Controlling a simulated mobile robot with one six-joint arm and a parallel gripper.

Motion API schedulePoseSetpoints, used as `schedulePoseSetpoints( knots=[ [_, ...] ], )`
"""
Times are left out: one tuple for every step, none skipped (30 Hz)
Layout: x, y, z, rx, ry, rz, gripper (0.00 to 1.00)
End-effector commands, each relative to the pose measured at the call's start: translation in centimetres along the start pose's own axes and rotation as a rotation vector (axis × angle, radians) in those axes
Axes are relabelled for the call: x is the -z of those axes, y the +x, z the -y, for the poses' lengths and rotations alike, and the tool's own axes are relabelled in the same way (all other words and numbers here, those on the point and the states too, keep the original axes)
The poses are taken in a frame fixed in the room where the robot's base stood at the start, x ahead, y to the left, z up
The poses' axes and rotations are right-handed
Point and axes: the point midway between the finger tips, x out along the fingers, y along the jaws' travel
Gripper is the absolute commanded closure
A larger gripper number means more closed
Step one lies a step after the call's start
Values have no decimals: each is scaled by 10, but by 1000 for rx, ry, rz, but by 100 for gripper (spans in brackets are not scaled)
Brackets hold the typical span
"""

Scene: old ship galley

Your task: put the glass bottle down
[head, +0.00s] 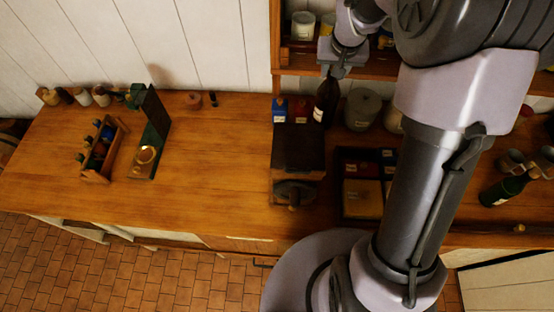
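A dark brown glass bottle (325,103) with a pale label is at the back of the wooden counter, just below the shelf, and looks nearly upright. My gripper (335,72) reaches down from above and is at the bottle's neck, seemingly shut on it. The fingertips are small and dark here. I cannot tell whether the bottle's base touches the counter, because the dark box in front hides the area around it.
A dark box (298,148) stands in front of the bottle, with red and blue packets behind it. Grey canisters (362,108) are to the right. A bottle caddy (103,152) is left. The counter's left-middle (225,165) is clear.

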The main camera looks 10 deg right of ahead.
Motion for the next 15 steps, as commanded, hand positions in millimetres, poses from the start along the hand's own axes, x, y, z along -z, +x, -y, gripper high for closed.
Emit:
schedulePoseSetpoints(
  knots=[
    [-11,27,0,0,0,-2,100],
    [-15,36,0,0,0,-2,100],
    [-20,50,0,0,0,-2,100],
    [-25,61,0,0,0,-2,100],
    [-29,71,0,0,0,-2,100],
    [-34,82,0,0,0,-2,100],
    [-36,89,0,0,0,-2,100],
    [-39,95,0,0,0,-2,100],
    [-41,101,0,0,0,-2,100],
    [-43,104,0,0,0,-2,100],
    [-44,107,0,0,0,-2,100],
    [-45,109,0,0,0,-3,100],
    [-45,110,0,0,0,-2,100],
    [-46,112,0,0,0,-2,100],
    [-48,117,0,0,0,-1,100]
  ],
)
